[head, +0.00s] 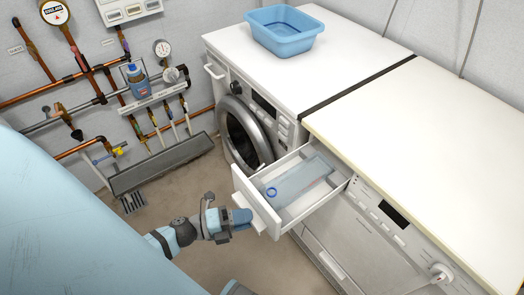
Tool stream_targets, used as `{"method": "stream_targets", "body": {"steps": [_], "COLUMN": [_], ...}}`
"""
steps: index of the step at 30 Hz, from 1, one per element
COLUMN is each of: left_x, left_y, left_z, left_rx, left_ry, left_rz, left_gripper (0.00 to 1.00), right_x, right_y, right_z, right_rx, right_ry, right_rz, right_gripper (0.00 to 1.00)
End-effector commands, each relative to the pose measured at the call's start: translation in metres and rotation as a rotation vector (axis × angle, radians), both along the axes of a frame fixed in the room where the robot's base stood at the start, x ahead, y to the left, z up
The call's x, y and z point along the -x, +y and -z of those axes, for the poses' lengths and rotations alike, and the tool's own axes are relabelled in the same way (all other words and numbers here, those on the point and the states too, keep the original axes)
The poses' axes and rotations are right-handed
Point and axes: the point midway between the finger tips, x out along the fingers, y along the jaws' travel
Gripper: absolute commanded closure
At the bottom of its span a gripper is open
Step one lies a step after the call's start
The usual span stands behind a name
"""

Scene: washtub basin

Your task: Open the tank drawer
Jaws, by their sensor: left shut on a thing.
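The white tank drawer (250,197) is pulled out from the upper left of the white dryer (350,240). A translucent bluish tank (300,178) with a round blue cap lies in it. My left gripper (250,217) is at the outer face of the drawer front, shut on the white drawer handle (266,214). The fingertips are small here and partly hidden against the handle. My right gripper is not in view.
A front-loading washing machine (272,110) stands left of the dryer. A blue basin (285,31) sits on its top. Pipes, gauges and a small shelf with a blue bottle (138,82) line the left wall. Bare floor (185,180) lies left of the drawer.

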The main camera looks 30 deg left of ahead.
Motion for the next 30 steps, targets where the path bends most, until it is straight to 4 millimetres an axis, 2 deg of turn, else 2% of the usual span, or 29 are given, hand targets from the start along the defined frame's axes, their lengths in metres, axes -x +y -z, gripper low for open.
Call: {"method": "stream_targets", "body": {"steps": [3, 7, 21, 22, 24, 30], "left_x": [0.017, 0.025, 0.029, 0.029, 0.028, 0.027], "left_y": [0.005, 0.008, 0.009, 0.009, 0.009, 0.009], "left_z": [0.006, 0.006, 0.007, 0.007, 0.006, 0.004], "left_rx": [-0.007, -0.007, -0.007, -0.007, -0.007, -0.003], "left_ry": [0.012, 0.01, 0.01, 0.01, 0.009, 0.005], "left_rz": [0.0, 0.0, 0.001, 0.001, 0.001, 0.0], "left_gripper": [1.0, 1.0, 1.0, 0.68, 0.53, 0.53], "right_x": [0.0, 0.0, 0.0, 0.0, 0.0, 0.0], "right_y": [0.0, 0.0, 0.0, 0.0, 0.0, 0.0], "right_z": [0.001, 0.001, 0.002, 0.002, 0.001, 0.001], "right_rx": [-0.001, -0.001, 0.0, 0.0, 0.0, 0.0], "right_ry": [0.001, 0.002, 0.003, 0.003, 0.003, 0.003], "right_rz": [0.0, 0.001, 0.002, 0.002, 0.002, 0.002], "right_gripper": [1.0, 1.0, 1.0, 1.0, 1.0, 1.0]}}
